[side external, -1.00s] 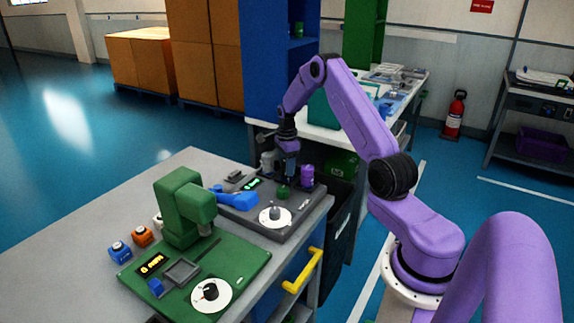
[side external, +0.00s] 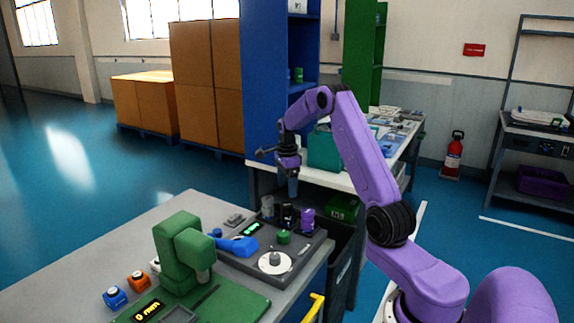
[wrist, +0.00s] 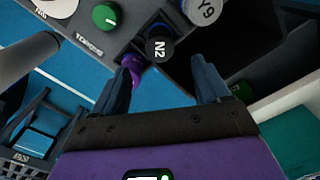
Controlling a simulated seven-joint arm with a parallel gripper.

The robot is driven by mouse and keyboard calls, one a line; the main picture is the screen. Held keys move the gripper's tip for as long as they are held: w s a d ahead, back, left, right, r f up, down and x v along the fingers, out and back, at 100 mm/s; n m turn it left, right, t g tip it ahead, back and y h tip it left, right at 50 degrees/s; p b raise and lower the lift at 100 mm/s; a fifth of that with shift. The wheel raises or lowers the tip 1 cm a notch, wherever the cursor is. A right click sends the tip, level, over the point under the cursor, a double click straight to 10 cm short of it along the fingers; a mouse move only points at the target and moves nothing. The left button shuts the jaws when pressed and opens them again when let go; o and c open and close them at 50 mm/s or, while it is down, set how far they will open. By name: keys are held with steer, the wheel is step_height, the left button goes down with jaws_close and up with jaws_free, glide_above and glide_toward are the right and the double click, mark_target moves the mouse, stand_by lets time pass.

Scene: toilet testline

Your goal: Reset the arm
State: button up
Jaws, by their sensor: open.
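My gripper (side external: 293,188) hangs open and empty, pointing down above the dark grey test station (side external: 240,266), apart from it. In the wrist view its two fingers (wrist: 163,78) are spread with nothing between them. A black-topped cylinder marked N2 (wrist: 160,47) shows beyond the fingertips, with a grey cylinder marked Y9 (wrist: 207,9) behind it. A purple cylinder (side external: 307,219) stands at the station's back right; the left finger partly hides a purple part (wrist: 133,64) in the wrist view. A green knob (side external: 283,237) and a white dial (side external: 275,263) sit on the station.
A green press-like machine (side external: 180,245) and a blue lever (side external: 238,245) stand left of my gripper on the grey table (side external: 90,255). A tall blue cabinet (side external: 262,80) and a white bench (side external: 340,180) are behind. Open air surrounds the gripper.

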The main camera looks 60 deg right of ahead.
step_height(320, 180, up, 7)
steer(key=a+r+n, duration=0.3)
steer(key=a+n, duration=0.5)
steer(key=a, duration=0.7)
steer(key=s+a+n, duration=0.4)
steer(key=a+n, duration=0.1)
steer(key=a, duration=0.2)
steer(key=s+a+n, duration=0.4)
steer(key=a+n, duration=0.1)
steer(key=a, duration=0.3)
steer(key=s+a+f+n, duration=0.1)
steer(key=s+a+n, duration=0.2)
steer(key=s+n, duration=0.6)
steer(key=s+a+f+n, duration=0.1)
steer(key=s+a+n, duration=0.1)
steer(key=s+n, duration=0.8)
steer(key=s, duration=0.6)
steer(key=shift+s+a+f, duration=0.25)
steer(key=shift+s+a, duration=0.1)
steer(key=shift+a, duration=0.05)
